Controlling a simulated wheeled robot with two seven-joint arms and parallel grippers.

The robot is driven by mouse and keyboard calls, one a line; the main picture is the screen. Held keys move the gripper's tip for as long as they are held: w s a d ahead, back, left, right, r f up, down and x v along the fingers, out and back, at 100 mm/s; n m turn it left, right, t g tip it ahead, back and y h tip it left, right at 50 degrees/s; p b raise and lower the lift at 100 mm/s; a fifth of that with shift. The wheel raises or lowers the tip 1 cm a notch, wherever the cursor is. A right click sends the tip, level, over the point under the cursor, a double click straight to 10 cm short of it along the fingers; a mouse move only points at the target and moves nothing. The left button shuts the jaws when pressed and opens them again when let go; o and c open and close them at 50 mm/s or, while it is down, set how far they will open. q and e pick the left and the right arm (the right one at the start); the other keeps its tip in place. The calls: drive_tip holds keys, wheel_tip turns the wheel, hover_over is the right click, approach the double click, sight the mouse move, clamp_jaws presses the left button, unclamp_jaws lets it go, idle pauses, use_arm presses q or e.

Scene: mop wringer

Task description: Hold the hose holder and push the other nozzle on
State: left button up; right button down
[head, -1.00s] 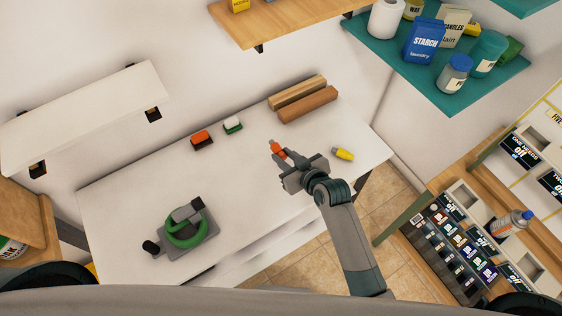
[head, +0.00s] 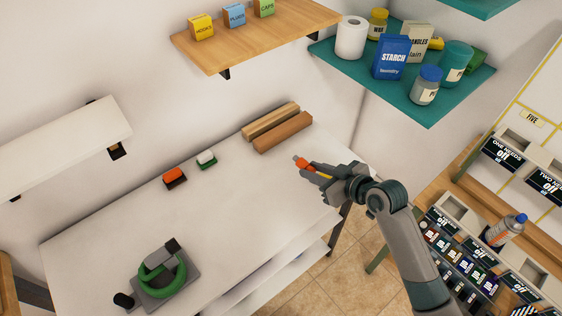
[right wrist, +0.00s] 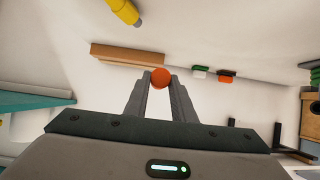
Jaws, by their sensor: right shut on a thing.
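My right gripper (head: 316,170) is shut on an orange nozzle (head: 303,163) with a grey tip, held near the right end of the white table. In the right wrist view the nozzle's orange round end (right wrist: 160,77) shows between the fingertips. A yellow nozzle (head: 325,174) is mostly hidden by the gripper in the head view; it shows at the top of the right wrist view (right wrist: 122,9). The hose holder (head: 186,272) is a grey base at the table's front left with a coiled green hose (head: 150,278) and a black end piece (head: 124,300). My left gripper is out of view.
An orange-topped brush (head: 174,176) and a white-and-green brush (head: 206,160) stand at the table's back. Two wooden blocks (head: 282,132) lie at the back right. Shelves hang above. The middle of the table is clear.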

drive_tip(key=s+d+r+n+g+y+b, duration=0.2)
drive_tip(key=s+d+r+b, duration=0.4)
drive_tip(key=d+r, duration=0.3)
drive_tip(key=shift+s+n+g+b, duration=0.35)
drive_tip(key=shift+s+n, duration=0.35)
drive_tip(key=shift+s, duration=0.15)
drive_tip(key=shift+r, duration=0.1)
